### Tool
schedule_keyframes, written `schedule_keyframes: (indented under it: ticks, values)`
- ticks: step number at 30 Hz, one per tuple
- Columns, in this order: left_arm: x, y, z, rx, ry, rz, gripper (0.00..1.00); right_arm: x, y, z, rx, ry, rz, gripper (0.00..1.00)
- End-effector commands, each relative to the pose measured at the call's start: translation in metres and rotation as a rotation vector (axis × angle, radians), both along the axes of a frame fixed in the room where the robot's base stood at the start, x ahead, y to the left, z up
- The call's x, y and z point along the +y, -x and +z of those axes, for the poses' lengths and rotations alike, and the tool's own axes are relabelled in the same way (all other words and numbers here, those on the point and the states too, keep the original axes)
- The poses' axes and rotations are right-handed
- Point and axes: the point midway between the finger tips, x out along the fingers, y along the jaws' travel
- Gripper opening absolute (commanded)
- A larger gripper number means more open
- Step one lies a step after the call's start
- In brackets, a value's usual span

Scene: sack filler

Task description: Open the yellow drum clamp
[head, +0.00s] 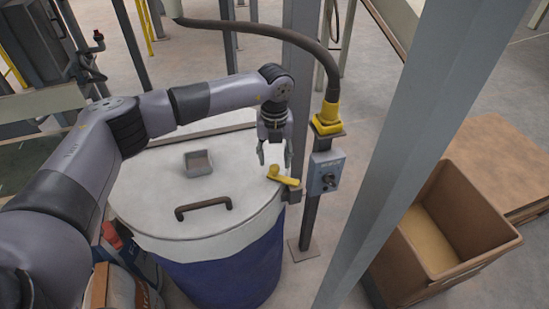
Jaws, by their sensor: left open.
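The yellow drum clamp (284,177) is a small lever at the right edge of the drum lid. The blue drum (225,270) has a pale grey lid (150,200) with a dark handle (203,207) near its front. My left gripper (274,165) points down with its fingers apart, just above the clamp in the picture. I cannot tell whether a finger touches the clamp. Nothing shows between the fingers. My right gripper is not in view.
A small grey box (198,163) sits on the lid. A post right of the clamp carries a grey switch box (326,173) and a yellow hose fitting (328,118). A thick steel column (400,150) stands to the right, before a brown bin (440,235).

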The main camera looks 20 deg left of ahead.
Motion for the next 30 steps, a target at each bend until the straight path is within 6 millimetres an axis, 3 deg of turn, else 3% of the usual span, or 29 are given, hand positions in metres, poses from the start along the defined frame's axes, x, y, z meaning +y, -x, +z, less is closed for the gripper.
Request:
schedule_keyframes:
  ticks: [6, 17, 30]
  values:
    - [0.0, 0.0, -0.023, 0.0, -0.001, 0.001, 0.44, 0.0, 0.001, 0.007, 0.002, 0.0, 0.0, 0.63]
    - [0.0, 0.0, -0.028, -0.001, 0.001, 0.0, 0.44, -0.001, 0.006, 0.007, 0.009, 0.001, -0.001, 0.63]
    - [0.0, 0.0, -0.027, 0.0, 0.001, 0.0, 0.14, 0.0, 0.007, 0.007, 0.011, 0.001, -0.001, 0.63]
